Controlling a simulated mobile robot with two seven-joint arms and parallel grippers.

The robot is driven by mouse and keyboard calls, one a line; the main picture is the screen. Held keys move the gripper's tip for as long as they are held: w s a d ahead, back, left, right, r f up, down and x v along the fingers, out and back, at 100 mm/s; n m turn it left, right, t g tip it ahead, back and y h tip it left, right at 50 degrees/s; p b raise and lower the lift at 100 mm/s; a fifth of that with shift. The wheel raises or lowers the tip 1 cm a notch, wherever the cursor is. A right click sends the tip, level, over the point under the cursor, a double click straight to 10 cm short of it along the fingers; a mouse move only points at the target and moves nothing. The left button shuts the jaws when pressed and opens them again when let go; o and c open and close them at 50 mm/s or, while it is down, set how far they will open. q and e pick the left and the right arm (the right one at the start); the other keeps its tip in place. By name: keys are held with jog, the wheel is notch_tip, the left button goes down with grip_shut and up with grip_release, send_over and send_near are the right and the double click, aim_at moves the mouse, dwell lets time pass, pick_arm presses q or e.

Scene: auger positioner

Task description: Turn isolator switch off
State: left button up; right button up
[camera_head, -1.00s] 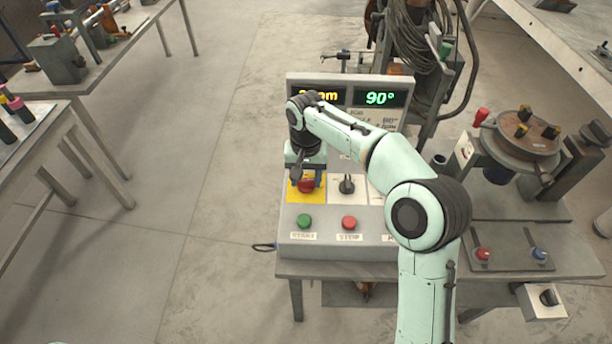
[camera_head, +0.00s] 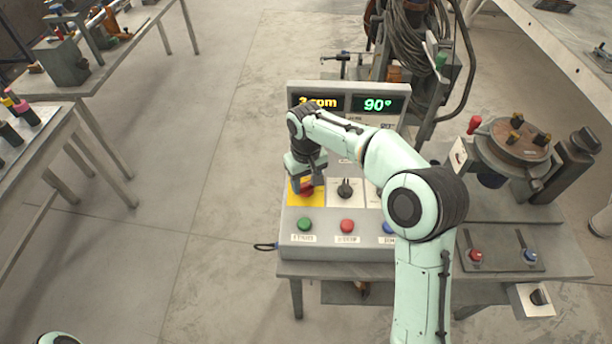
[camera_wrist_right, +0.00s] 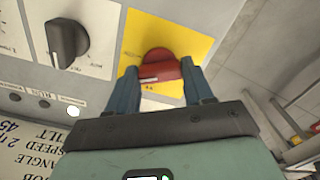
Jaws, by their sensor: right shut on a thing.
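The isolator switch is a red rotary knob (camera_head: 307,188) on a yellow plate (camera_head: 296,201) at the left of the grey control box. In the right wrist view the red knob (camera_wrist_right: 160,66) sits between the two dark blue fingers of my right gripper (camera_wrist_right: 157,80). My right gripper (camera_head: 306,184) is shut on the knob, which its fingers partly cover. The knob's handle lies roughly crosswise between the fingers in the wrist view. Its printed labels are too small or hidden to read. My left gripper is not in view.
A black selector knob (camera_head: 345,188) is just right of the yellow plate. Green (camera_head: 304,224), red (camera_head: 347,226) and blue buttons line the front of the box. The lit display (camera_head: 377,105) reads 90°. A round turntable (camera_head: 519,141) stands at the right of the bench.

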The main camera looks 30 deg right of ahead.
aim_at(306, 184)
jog(key=n+p, duration=0.3)
jog(key=n, duration=0.3)
jog(key=shift+r, duration=0.15)
pick_arm(q)
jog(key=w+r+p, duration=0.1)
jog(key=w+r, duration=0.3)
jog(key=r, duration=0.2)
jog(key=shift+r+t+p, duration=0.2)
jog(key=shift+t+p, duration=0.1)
jog(key=shift+p, duration=0.1)
pick_arm(e)
jog(key=n, duration=0.6)
jog(key=o, duration=1)
jog(key=shift+o, duration=0.2)
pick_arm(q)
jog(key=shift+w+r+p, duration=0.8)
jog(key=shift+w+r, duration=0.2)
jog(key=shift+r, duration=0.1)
pick_arm(e)
notch_tip(306, 184, up, 13)
